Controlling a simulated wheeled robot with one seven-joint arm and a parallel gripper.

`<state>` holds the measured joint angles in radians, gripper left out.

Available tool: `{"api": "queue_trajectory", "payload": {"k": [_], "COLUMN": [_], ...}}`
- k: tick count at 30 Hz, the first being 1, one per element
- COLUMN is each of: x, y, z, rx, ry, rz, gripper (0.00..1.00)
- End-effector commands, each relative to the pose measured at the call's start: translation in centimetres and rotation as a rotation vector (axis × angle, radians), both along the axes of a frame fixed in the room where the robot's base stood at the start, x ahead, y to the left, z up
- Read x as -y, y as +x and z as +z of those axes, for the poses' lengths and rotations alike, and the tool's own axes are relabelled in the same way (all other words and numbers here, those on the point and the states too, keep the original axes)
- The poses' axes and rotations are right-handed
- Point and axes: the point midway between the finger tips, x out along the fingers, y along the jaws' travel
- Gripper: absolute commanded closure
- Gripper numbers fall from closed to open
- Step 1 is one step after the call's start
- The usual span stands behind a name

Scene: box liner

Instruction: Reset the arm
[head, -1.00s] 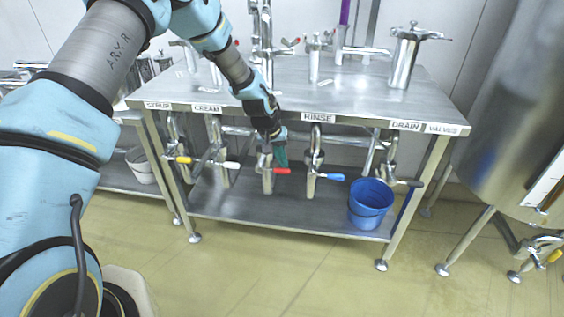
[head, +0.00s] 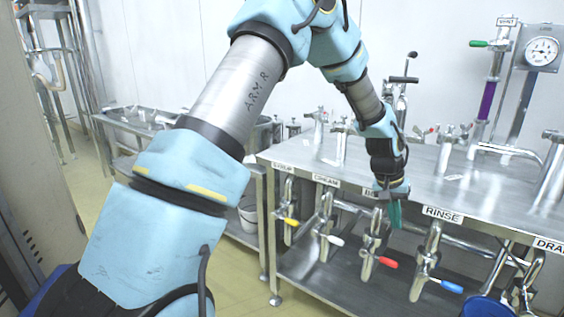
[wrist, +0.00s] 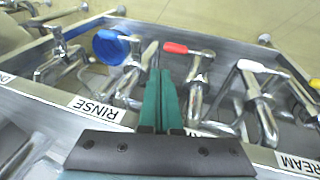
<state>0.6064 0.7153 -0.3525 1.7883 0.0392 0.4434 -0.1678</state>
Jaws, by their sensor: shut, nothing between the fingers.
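My gripper (head: 394,212) has green fingers and points down at the front edge of the steel table (head: 450,180). In the wrist view its fingers (wrist: 160,90) lie close together with nothing between them. The red-handled valve (head: 374,255) hangs below the table edge, just under and left of the fingertips. It also shows in the wrist view (wrist: 197,66), to the right of the fingertips. My arm reaches over from the left, bent at the elbow.
Yellow (head: 289,222), white (head: 328,238) and blue (head: 445,285) handled valves hang along the front. A blue bucket (head: 484,307) is at the lower right. A purple-sleeved pipe (head: 487,100) and a gauge (head: 541,51) rise behind. Yellow floor is open in front.

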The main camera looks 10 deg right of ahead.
Motion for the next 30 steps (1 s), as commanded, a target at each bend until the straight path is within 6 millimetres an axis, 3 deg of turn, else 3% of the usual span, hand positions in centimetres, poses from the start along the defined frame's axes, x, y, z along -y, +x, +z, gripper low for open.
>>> {"api": "queue_trajectory", "payload": {"k": [5,10,14,18,21,24,30], "x": [-7.9,-20.0,-29.2,-37.4,-41.2,-43.4,-44.4], "y": [3.1,4.8,3.7,0.5,-1.9,-3.7,-4.7], "z": [2.5,5.5,7.5,9.0,9.5,9.7,9.7], "rx": [0.04,0.072,0.079,0.07,0.06,0.052,0.046], "ry": [0.052,0.129,0.18,0.218,0.232,0.239,0.242], "rz": [0.087,0.23,0.355,0.488,0.561,0.609,0.633], "gripper": [1.0,1.0,1.0,1.0,1.0,1.0,1.0]}}
